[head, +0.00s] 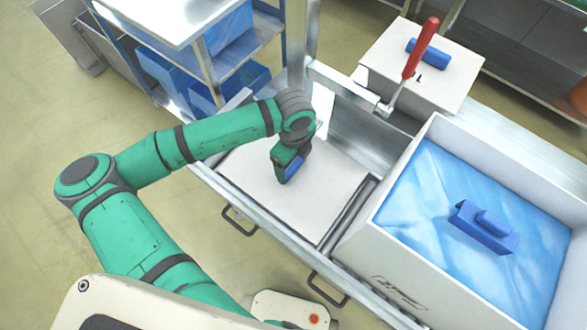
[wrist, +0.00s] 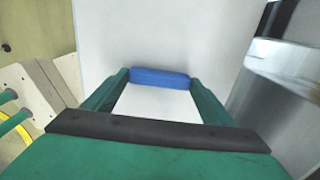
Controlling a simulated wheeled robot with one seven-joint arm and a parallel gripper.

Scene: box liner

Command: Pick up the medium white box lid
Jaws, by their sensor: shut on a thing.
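The medium white box lid (head: 327,196) is a flat white panel with a blue handle (head: 293,167) in the middle of the head view. It lies in the metal frame of the workbench, and whether it is lifted at all I cannot tell. My gripper (head: 287,172) is over the lid and shut on its blue handle. In the wrist view the blue handle (wrist: 161,77) sits between my two green fingers (wrist: 160,88), with the white lid (wrist: 175,35) filling the view behind it. The arm hides part of the lid's far left side.
A large open white box (head: 358,240) with a blue liner and a blue handled block (head: 486,228) stands at the right. A smaller white box (head: 450,72) with a blue handle is behind, with a red-handled lever (head: 421,47) beside it. A metal shelf (head: 250,45) stands at the back left.

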